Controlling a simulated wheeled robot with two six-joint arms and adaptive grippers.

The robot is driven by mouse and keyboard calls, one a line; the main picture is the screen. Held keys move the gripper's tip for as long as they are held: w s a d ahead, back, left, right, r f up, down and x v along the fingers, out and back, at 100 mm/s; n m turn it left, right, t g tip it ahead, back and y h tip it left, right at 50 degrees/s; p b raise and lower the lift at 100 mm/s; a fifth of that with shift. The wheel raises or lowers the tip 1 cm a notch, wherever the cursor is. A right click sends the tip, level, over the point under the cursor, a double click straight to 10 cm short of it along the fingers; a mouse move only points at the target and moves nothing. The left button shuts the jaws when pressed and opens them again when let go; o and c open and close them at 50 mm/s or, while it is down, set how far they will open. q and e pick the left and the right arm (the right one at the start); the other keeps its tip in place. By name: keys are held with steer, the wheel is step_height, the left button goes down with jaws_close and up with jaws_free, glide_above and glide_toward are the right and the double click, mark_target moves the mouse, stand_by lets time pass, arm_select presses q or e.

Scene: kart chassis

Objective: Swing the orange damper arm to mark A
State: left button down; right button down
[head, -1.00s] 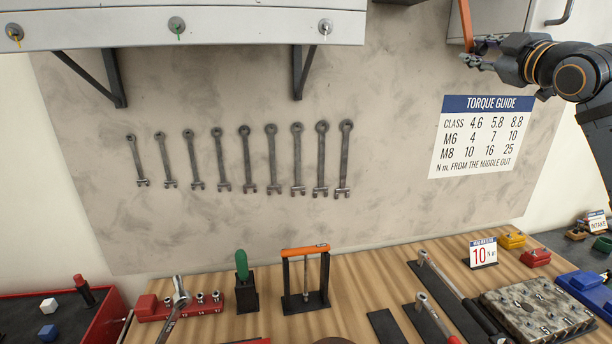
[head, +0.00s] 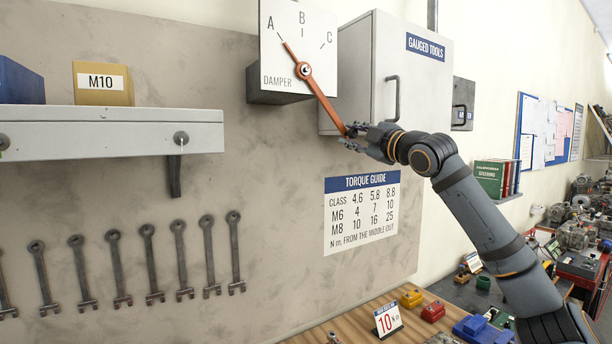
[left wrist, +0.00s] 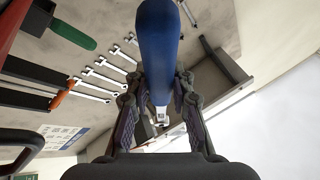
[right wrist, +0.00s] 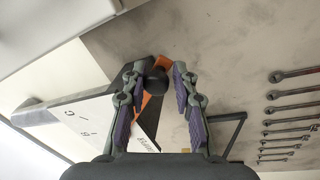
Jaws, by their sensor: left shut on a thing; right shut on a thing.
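The damper dial plate (head: 275,60) is on the wall at the top of the head view, marked A, B and C. Its orange damper arm (head: 322,97) slants; its pointed upper end is close to the tick by A. My right gripper (head: 352,138) is at the lower end of the arm. In the right wrist view, my right gripper (right wrist: 158,85) is shut on the dark knob (right wrist: 157,81) of the orange arm (right wrist: 150,108). In the left wrist view, my left gripper (left wrist: 158,88) is shut on a blue handle (left wrist: 158,40). It is outside the head view.
A grey gauged tools cabinet (head: 385,75) stands just right of the dial, behind my right gripper. A torque guide (head: 362,212) hangs below. A shelf (head: 110,137) and a row of wrenches (head: 180,260) are to the left. The bench (head: 355,325) shows at the bottom.

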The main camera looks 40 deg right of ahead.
steer(key=c, duration=1.5)
jaws_free()
arm_select(q)
steer(key=shift+w+a, duration=0.1)
steer(key=shift+a, duration=0.05)
arm_select(e)
steer(key=o, duration=0.4)
steer(key=shift+w+a, duration=0.15)
steer(key=shift+c, duration=0.2)
